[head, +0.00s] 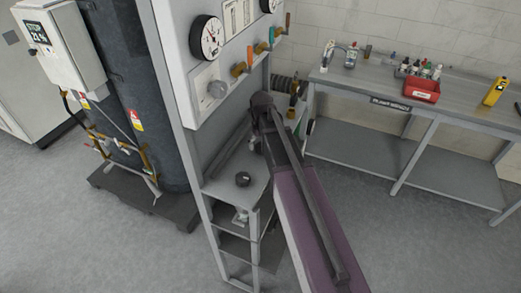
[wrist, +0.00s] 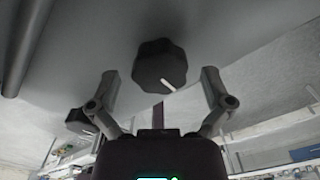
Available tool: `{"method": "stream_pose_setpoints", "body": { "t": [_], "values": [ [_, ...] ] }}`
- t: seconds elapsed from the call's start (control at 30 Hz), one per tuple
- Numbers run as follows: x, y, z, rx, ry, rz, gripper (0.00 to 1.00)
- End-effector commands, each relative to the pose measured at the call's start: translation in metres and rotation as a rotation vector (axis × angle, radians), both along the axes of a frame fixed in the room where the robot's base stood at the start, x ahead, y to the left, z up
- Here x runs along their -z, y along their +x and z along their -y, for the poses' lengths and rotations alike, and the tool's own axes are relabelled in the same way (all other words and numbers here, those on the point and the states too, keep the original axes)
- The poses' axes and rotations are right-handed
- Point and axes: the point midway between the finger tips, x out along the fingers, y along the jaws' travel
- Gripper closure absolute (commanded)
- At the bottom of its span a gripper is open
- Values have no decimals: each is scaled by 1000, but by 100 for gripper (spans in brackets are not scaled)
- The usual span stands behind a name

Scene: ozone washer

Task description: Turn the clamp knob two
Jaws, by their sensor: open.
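A black lobed knob (wrist: 158,60) with a white pointer line shows in the wrist view. The line points to the lower right. My gripper (wrist: 160,76) is open, with one finger on each side of this knob and a visible gap on both sides. A second dark knob (wrist: 77,122) shows at the lower left, partly behind the left finger. In the head view one black knob (head: 243,179) stands on the grey shelf (head: 225,187) of the panel stand. My arm hides the area beside it. No label tells which is knob two.
The panel above the shelf carries gauges (head: 207,37) and several coloured valves (head: 240,69). A dark tank (head: 135,90) stands at the left. A workbench (head: 455,97) with bottles and a red bin (head: 422,90) is at the right. The floor between is clear.

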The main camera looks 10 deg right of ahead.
Motion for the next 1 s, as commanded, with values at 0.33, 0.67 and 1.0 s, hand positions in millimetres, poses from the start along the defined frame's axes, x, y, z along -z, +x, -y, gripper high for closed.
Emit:
{"method": "stream_pose_setpoints", "body": {
  "t": [0.33,0.67,1.0],
  "values": [
    [9,0,-1,-1,0,0,0],
    [9,0,-1,-1,0,0,24],
    [9,0,-1,-3,0,0,78]
  ]
}}
